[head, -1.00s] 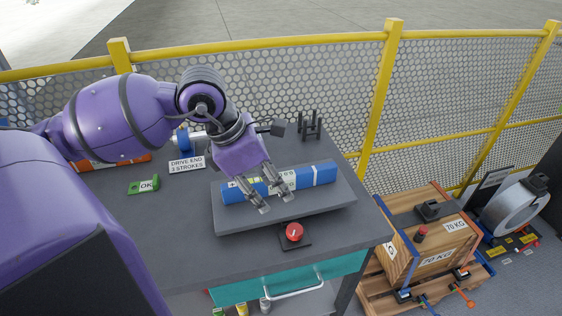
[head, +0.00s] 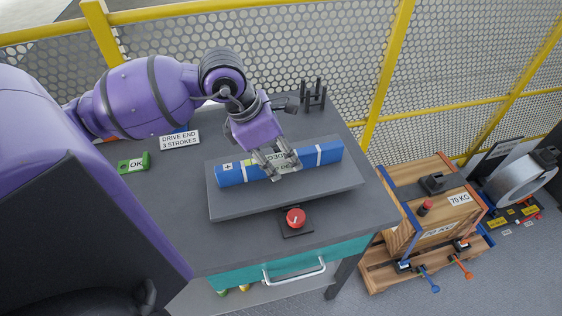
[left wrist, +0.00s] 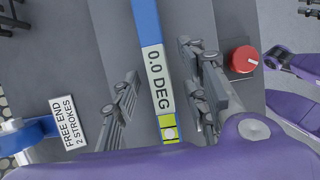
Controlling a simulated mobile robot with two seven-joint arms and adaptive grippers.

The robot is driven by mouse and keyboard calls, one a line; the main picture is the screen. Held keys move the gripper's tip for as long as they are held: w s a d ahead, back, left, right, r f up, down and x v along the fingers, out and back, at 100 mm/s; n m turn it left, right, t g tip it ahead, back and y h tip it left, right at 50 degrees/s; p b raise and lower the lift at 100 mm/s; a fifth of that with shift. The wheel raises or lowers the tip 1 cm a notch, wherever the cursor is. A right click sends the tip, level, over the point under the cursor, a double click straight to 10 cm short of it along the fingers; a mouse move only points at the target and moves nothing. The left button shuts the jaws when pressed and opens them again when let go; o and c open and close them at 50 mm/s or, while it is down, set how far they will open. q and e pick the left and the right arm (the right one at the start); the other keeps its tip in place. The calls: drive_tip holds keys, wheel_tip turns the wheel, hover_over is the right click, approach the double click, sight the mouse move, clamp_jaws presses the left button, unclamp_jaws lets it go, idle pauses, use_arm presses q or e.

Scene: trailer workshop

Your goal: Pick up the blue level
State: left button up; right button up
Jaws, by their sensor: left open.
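The blue level (head: 328,153) lies flat on a dark grey raised board (head: 240,204) on the workbench. It has white bands, a "0.0 DEG" display and a yellow-green vial; it also shows in the left wrist view (left wrist: 146,24). My left gripper (head: 279,165) is over the level's middle, open. In the left wrist view its fingers (left wrist: 163,95) stand on either side of the level, with gaps between them and the level. Whether the fingertips reach down beside it is hard to tell. My right gripper is not recognisable in view.
A black pronged holder (head: 314,95) stands behind. A yellow-railed mesh fence (head: 340,60) borders the bench; wooden crates (head: 430,215) stand right.

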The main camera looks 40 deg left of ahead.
use_arm(q)
drive_tip(key=shift+w+d+f, duration=0.15)
drive_tip(key=shift+w+f, duration=0.05)
drive_tip(key=shift+f, duration=0.4)
clamp_jaws()
drive_tip(key=shift+r, duration=0.1)
